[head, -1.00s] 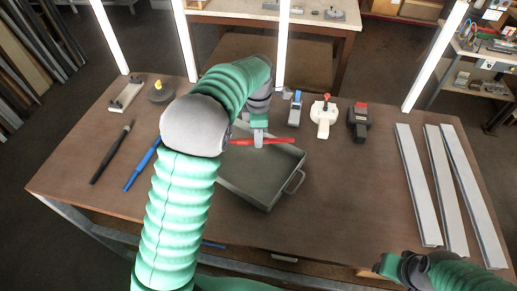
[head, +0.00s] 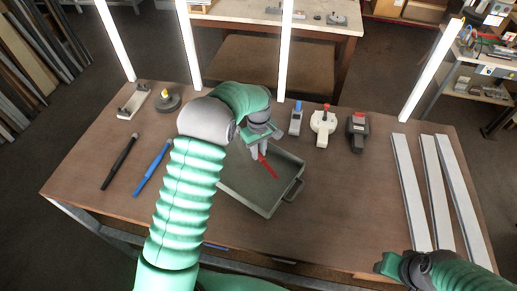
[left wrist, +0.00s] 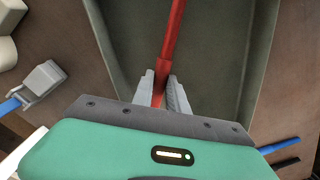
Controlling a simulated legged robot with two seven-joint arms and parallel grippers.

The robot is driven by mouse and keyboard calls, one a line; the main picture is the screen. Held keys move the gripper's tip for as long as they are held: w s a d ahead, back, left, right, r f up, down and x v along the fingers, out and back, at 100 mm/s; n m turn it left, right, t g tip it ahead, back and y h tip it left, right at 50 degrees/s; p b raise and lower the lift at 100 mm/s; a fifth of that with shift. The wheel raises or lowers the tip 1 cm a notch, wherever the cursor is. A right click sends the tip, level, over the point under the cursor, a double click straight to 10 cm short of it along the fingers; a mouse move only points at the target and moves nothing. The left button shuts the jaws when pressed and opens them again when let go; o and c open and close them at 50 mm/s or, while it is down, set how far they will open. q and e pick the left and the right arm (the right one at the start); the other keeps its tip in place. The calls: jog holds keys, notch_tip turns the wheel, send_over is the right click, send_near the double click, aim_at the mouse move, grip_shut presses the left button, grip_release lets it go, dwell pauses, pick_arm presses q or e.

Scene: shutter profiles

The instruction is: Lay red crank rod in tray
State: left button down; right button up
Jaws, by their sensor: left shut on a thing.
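The red crank rod (head: 268,166) is over the grey tray (head: 246,199) in the head view, in line with the tray's long direction. My left gripper (head: 257,153) is shut on the rod near one end. In the left wrist view the rod (left wrist: 173,40) runs up from between the fingers (left wrist: 163,90) of my left gripper, with the tray's floor (left wrist: 215,60) behind it. I cannot tell whether the rod touches the tray floor. My right gripper (head: 388,264) is at the lower right, above the table's front edge; its fingers are too unclear to read.
A black rod (head: 119,163) and a blue rod (head: 152,168) lie left of my left arm. Several crank devices stand behind the tray, including a white one (head: 322,125) and a dark one (head: 357,130). Pale profiles (head: 411,190) lie at the right. The table between tray and profiles is clear.

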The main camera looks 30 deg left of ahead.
pick_arm(q)
jog(key=shift+f+b, duration=0.6)
jog(key=shift+f, duration=0.75)
jog(key=shift+f, duration=0.5)
jog(key=c, duration=1.2)
grip_release()
jog(key=shift+c, duration=0.2)
jog(key=shift+r+b, duration=0.1)
jog(key=shift+b, duration=0.2)
